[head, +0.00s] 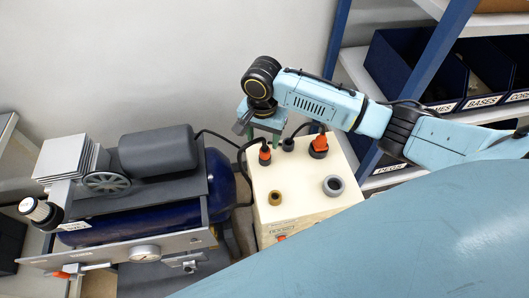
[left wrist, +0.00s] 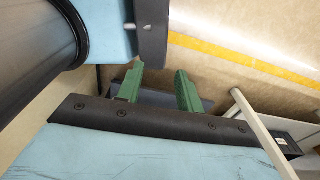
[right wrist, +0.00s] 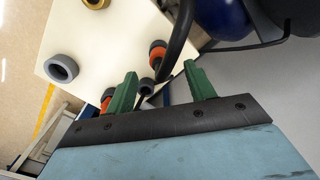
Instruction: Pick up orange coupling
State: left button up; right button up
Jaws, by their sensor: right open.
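Two orange couplings with dark collars stand on the cream box top. One (head: 265,154) is at its back left with a black hose by it; the other (head: 320,143) is at the back right. In the right wrist view the first (right wrist: 157,49) shows beyond the fingertips, and the second (right wrist: 107,95) is partly hidden by a finger. My right gripper (head: 264,133) is open, above and behind the back-left coupling, with nothing visibly held. My left gripper (left wrist: 160,80) is open and empty in the left wrist view, away from the box.
A grey ring (head: 333,186), a brass ring (head: 275,198) and a small black fitting (head: 288,145) also stand on the cream box (head: 305,212). A compressor (head: 140,190) stands to the left. Blue bins (head: 415,70) fill the shelf at right. Black hoses pass close to my right fingers.

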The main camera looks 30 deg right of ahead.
aim_at(265, 147)
jog(key=shift+f, duration=0.55)
jog(key=shift+w+f, duration=0.1)
jog(key=shift+f, duration=0.1)
jog(key=f, duration=0.2)
jog(key=d+f, duration=0.1)
jog(key=f, duration=0.1)
jog(key=shift+f+b, duration=0.2)
jog(key=shift+b, duration=0.2)
jog(key=shift+f, duration=0.3)
jog(key=shift+a, duration=0.1)
pick_arm(q)
jog(key=shift+w+f, duration=0.25)
jog(key=shift+w, duration=0.25)
jog(key=shift+w+f, duration=0.25)
jog(key=shift+w, duration=0.2)
pick_arm(e)
jog(key=c, duration=1.2)
